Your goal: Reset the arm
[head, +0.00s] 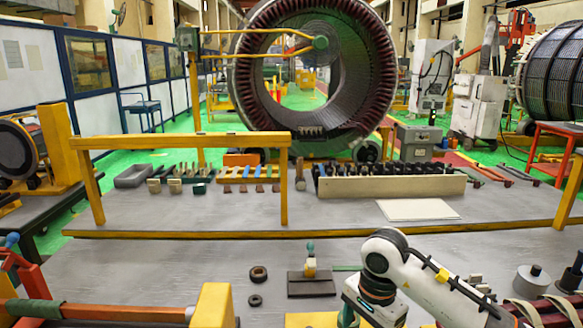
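My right arm (425,282), white with a black joint and a yellow label, comes in from the lower right over the near grey table. Its wrist points down at the bottom edge. Only a small teal and white part of my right gripper (348,316) shows there; its fingertips are cut off, so I cannot tell whether it is open or holds anything. My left arm and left gripper do not show.
A yellow frame (190,140) stands on the back table (340,215) with rows of tools. Two dark rings (258,274) and a dark block (311,284) lie on the near table. A copper-coloured bar (120,310) lies lower left. A large stator ring (262,75) stands behind.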

